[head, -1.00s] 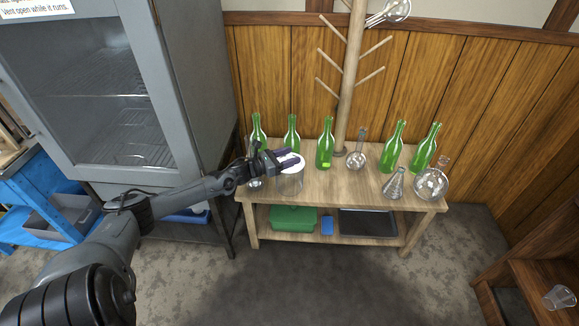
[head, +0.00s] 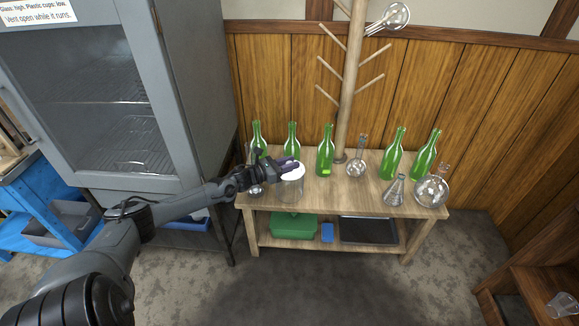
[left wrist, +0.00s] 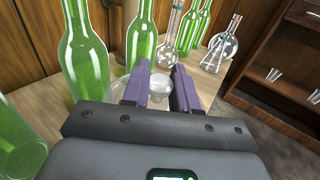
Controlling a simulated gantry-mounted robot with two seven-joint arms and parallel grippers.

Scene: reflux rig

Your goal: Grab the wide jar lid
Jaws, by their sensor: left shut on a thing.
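The wide jar (head: 291,188) is clear glass and stands upright at the left front of the wooden table, with its white lid (head: 297,171) on top. My left gripper (head: 290,163) is at the lid, its purple fingers over the top. In the left wrist view the fingers (left wrist: 161,90) are shut on a pale knob in the middle of the lid (left wrist: 159,90). The lid's rim is partly hidden behind the fingers. My right gripper is in neither view.
Several green bottles (head: 325,152) stand along the back, close to the jar. A round-bottom flask (head: 432,190) and a conical flask (head: 395,191) stand to the right. A wooden peg stand (head: 347,90) rises behind. A grey cabinet (head: 205,90) stands left.

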